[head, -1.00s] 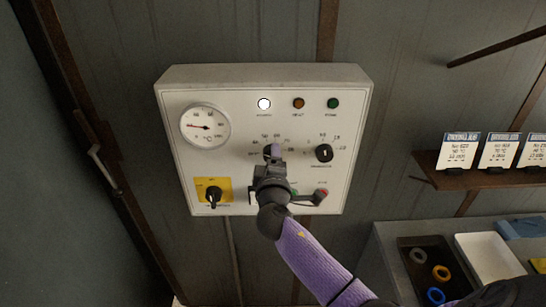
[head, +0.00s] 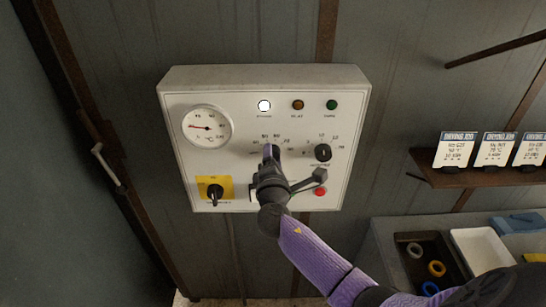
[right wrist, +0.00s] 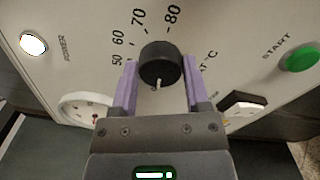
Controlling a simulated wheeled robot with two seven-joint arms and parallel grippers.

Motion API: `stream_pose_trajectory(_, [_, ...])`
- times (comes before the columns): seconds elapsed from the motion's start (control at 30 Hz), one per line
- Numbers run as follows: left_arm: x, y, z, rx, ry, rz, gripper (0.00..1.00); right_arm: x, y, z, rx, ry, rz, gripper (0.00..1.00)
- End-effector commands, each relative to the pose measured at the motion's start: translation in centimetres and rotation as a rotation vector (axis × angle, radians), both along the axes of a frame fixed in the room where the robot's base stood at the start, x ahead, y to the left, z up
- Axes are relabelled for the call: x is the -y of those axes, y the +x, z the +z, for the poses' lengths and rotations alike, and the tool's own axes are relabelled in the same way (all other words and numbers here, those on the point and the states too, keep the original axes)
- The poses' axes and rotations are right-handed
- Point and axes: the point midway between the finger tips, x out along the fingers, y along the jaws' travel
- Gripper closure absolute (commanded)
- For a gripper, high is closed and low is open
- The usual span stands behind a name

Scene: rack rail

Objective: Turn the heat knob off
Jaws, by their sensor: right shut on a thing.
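The heat knob (right wrist: 161,62) is a round black knob on the white control panel (head: 348,120). In the right wrist view its scale of 50, 60, 70 and 80 shows above it, and its white mark points to the lower edge of the picture, away from these numbers. My right gripper (head: 271,152) is shut on the knob, one purple finger on each side. In the head view the gripper covers most of the knob. My left gripper is not in view.
The panel has a lit white lamp (head: 264,105), a dial gauge (head: 207,127), a second black knob (head: 323,152), a yellow-backed switch (head: 215,191) and a red button (head: 320,192). A shelf with cards (head: 456,150) and a bench with trays (head: 482,250) stand at the right.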

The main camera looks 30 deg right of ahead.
Motion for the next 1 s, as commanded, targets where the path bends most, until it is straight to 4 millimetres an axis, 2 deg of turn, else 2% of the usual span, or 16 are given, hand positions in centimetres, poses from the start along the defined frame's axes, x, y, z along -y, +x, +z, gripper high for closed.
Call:
stream_pose_trajectory(0.5, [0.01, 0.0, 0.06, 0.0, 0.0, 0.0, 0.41, -0.03, -0.03, -0.17, -0.015, -0.017, 0.001, 0.99])
stream_pose_trajectory(0.53, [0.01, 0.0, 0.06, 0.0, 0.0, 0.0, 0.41, -0.03, -0.03, -0.17, -0.015, -0.017, 0.001, 0.39])
stream_pose_trajectory(0.67, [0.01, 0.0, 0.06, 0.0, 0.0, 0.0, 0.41, -0.02, -0.02, -0.13, -0.013, -0.017, 0.001, 0.11])
stream_pose_trajectory(0.7, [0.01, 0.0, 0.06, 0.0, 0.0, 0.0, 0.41, -0.01, -0.03, -0.12, -0.013, -0.016, 0.001, 0.06])
stream_pose_trajectory(1.0, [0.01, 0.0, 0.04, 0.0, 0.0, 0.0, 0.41, -0.41, -0.59, -0.15, -0.011, -0.014, 0.002, 0.06])
